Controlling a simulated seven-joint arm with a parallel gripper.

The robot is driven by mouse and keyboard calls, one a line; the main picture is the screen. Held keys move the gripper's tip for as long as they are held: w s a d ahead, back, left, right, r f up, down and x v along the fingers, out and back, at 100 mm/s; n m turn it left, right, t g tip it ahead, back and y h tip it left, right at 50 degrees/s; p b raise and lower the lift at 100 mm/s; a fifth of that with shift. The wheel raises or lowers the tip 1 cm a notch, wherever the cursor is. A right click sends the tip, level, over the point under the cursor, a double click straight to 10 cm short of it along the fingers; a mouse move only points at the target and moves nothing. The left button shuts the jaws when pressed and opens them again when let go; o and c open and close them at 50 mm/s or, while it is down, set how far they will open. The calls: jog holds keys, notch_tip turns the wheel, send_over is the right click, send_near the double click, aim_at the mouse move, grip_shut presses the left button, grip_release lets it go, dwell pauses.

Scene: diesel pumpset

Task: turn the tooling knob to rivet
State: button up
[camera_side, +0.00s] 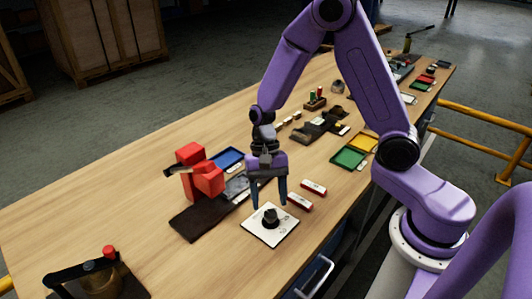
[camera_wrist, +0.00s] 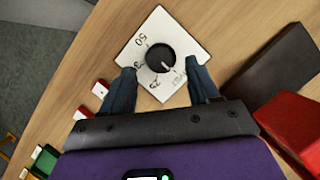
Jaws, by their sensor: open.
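The tooling knob is a round black knob (camera_side: 270,217) on a square white dial plate (camera_side: 256,231) lying on the bench. The mark seems to point toward the label at the plate's lower right, which looks like "RIVET". Other printed marks include 50 and 25. My gripper (camera_side: 270,204) is open and points down above the knob. In the wrist view its fingertips (camera_wrist: 160,71) are on either side of the knob, apart from it, with nothing between them gripped.
A red press (camera_side: 203,177) on a dark base (camera_side: 190,222) stands to the left. Two red-and-white blocks (camera_side: 313,188) lie to the right, near a green tray (camera_side: 348,157) and a yellow tray (camera_side: 363,143). A blue tray (camera_side: 228,158) is behind. Bare bench lies in front of the plate.

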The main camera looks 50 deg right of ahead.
jog(key=v, duration=1.5)
jog(key=shift+s, duration=0.1)
jog(key=s+d+f+n+t+h, duration=0.1)
jog(key=s+n+t+h, duration=0.1)
jog(key=s+n, duration=1.8)
jog(key=shift+s+d+t, duration=0.25)
jog(key=shift+s+t, duration=0.65)
jog(key=shift+s, duration=0.35)
